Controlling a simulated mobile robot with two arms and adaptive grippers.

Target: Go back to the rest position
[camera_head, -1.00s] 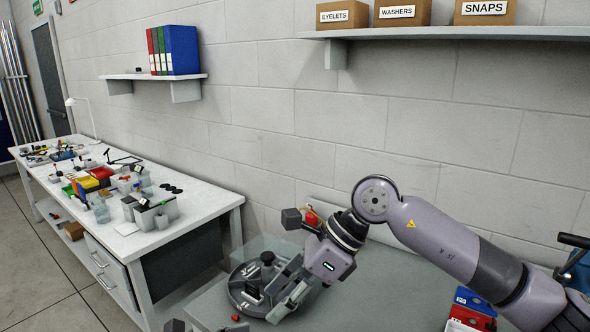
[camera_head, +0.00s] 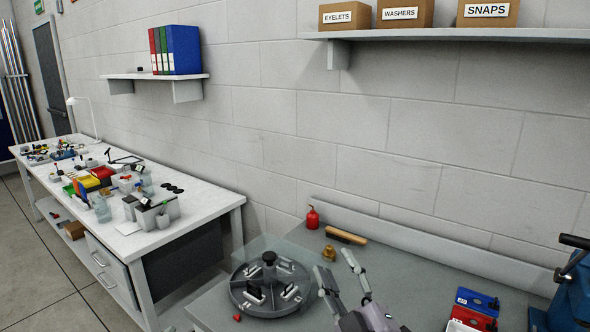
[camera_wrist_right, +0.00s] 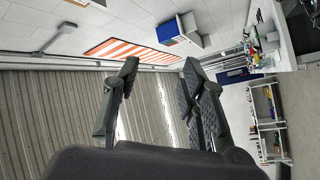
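My right gripper (camera_head: 342,272) shows at the bottom middle of the head view, its fingers spread and pointing up over the grey table. In the right wrist view the fingers of the right gripper (camera_wrist_right: 160,95) stand apart with nothing between them. The camera there looks out at the room, tilted on its side. The right gripper is to the right of a round grey fixture (camera_head: 250,300) with a dark knob, and apart from it. My left gripper is not in view.
The grey table (camera_head: 405,280) bears a red bottle (camera_head: 312,217), a wooden-handled brush (camera_head: 346,236), a brass piece (camera_head: 329,253), and blue (camera_head: 478,299) and red (camera_head: 472,320) boxes. A blue machine (camera_head: 570,295) stands at right. A white workbench (camera_head: 200,205) stands left.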

